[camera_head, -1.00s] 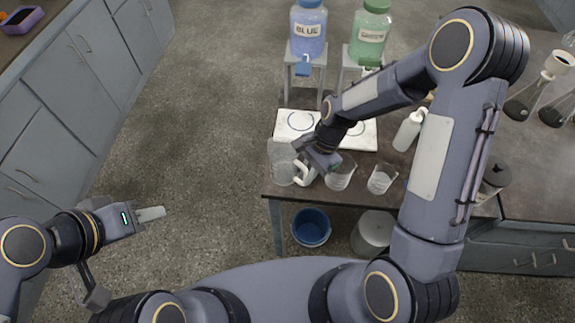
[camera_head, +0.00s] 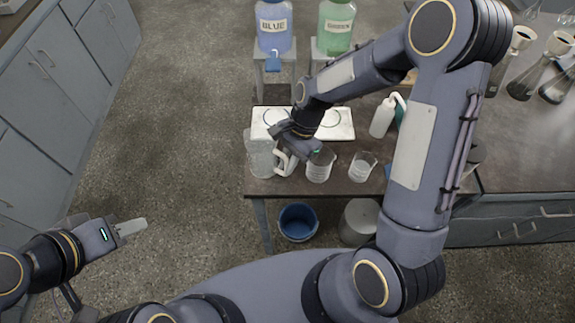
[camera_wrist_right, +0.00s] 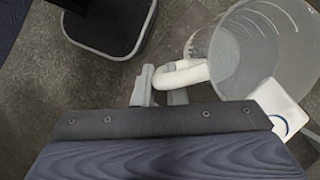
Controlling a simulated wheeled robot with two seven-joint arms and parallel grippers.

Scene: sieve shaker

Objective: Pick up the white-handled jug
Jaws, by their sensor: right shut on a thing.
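The clear jug (camera_head: 260,160) with the white handle (camera_head: 285,163) is at the left end of the dark bench. My right gripper (camera_head: 284,152) is at the handle, on the jug's right side. In the right wrist view, the fingers (camera_wrist_right: 160,88) are shut on the white handle (camera_wrist_right: 184,74), and the jug's clear body (camera_wrist_right: 262,48) is at upper right. I cannot tell whether its base touches the bench. My left gripper (camera_head: 132,227) is over the floor at left, away from the bench; its finger gap cannot be made out.
Two clear beakers (camera_head: 320,166) (camera_head: 361,168) stand right of the jug. White pads (camera_head: 330,124) with circles lie behind. Blue (camera_head: 275,25) and green (camera_head: 335,27) bottles stand on stools. A white squeeze bottle (camera_head: 382,118) is further right. A blue bucket (camera_head: 297,222) is below.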

